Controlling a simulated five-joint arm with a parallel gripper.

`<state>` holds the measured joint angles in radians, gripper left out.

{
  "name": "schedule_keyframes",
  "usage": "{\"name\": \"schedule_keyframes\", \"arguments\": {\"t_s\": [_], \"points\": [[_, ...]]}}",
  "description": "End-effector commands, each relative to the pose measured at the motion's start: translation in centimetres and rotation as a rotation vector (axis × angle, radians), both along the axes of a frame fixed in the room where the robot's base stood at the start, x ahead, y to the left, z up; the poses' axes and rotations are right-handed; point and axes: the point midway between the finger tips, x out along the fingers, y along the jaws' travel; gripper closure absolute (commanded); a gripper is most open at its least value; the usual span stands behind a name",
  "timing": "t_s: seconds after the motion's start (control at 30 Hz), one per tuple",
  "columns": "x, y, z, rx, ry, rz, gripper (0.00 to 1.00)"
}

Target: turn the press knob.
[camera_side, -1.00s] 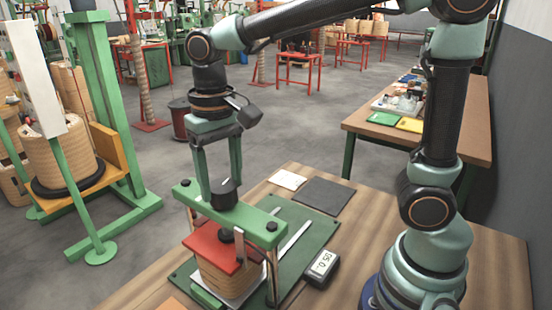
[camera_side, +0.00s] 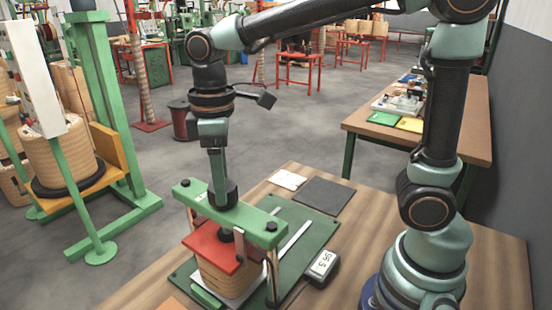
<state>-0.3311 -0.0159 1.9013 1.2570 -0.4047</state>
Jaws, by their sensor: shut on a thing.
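The press has a green crossbar (camera_side: 250,222) on posts over a green base plate (camera_side: 300,238). The black press knob (camera_side: 224,194) stands on top of the crossbar. My gripper (camera_side: 219,185) comes down from above and is shut on the knob, seen edge-on, so one finger mostly hides the other. Under the crossbar a red plate (camera_side: 212,246) lies on a tan wound coil (camera_side: 228,278). A black foot above the red plate appears to touch it. A small digital readout (camera_side: 323,265) right of the press shows digits, perhaps 56.5.
A dark grey mat (camera_side: 325,195) and a white card (camera_side: 288,179) lie behind the press on the wooden table (camera_side: 490,262). A green stand with a large coil (camera_side: 62,165) is at the left. A side bench (camera_side: 460,125) stands at the back right.

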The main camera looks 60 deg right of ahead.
Motion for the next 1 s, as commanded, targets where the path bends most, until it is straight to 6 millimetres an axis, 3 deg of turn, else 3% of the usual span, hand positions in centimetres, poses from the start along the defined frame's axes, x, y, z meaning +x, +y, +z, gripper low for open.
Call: {"name": "schedule_keyframes", "arguments": {"t_s": [1.0], "points": [[0.0,0.06,0.2,0.0,-0.005,0.965,0.92]]}}
